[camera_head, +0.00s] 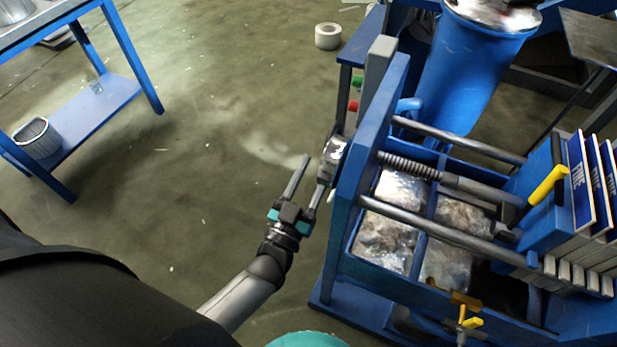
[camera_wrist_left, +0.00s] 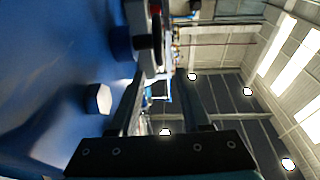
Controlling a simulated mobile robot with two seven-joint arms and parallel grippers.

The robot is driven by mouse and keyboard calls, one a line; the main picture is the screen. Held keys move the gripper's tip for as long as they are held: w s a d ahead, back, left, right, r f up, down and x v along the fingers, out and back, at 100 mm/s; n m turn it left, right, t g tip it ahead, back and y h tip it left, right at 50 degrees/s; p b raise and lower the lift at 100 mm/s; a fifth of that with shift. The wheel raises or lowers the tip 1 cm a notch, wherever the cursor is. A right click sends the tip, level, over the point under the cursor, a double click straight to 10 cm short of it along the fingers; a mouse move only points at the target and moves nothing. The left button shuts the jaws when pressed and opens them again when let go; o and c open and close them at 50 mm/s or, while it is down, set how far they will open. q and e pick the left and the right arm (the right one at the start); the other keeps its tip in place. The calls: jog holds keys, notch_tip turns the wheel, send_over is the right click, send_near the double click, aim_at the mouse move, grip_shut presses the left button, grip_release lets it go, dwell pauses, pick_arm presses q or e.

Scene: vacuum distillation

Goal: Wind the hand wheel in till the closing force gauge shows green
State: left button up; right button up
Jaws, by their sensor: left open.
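The filter press has a blue end frame (camera_head: 367,165) with a threaded spindle (camera_head: 408,165) running through it toward the plate pack (camera_head: 590,190). A shiny metal part (camera_head: 337,152), which looks like the hand wheel seen edge-on, sits on the outer left face of the frame. My left gripper (camera_head: 315,163) is open beside it. One finger is close to the wheel and the other is apart to its left; I cannot tell whether it touches. In the left wrist view my open fingers (camera_wrist_left: 160,95) point past the blue surface. I cannot make out the closing force gauge.
Red and green buttons (camera_head: 353,106) are on a grey post behind the frame. A blue bench (camera_head: 95,105) with a basket (camera_head: 37,138) stands at the left. A white roll (camera_head: 328,36) lies on the floor.

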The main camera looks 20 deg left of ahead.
pick_arm(q)
jog(key=shift+v, duration=1.35)
pick_arm(e)
jog(key=shift+s+d+f, duration=0.2)
jog(key=shift+f, duration=0.05)
jog(key=s+d+p, duration=0.3)
jog(key=s+p, duration=0.3)
jog(key=s, duration=0.2)
pick_arm(q)
jog(key=g+b, duration=0.3)
send_near(338, 132)
jog(key=w+f, duration=0.3)
jog(key=w, duration=0.3)
jog(key=w+b, duration=0.1)
jog(key=w, duration=0.2)
jog(key=shift+w+a+r, duration=0.2)
jog(key=shift+w, duration=0.15)
jog(key=shift+w+b, duration=0.55)
jog(key=shift+w, duration=0.65)
pick_arm(e)
jog(key=w+a, duration=0.2)
jog(key=w, duration=0.4)
jog(key=shift+w+f, duration=0.25)
jog(key=shift+f, duration=0.15)
jog(key=shift+a, duration=0.1)
pick_arm(q)
jog(key=shift+d, duration=0.1)
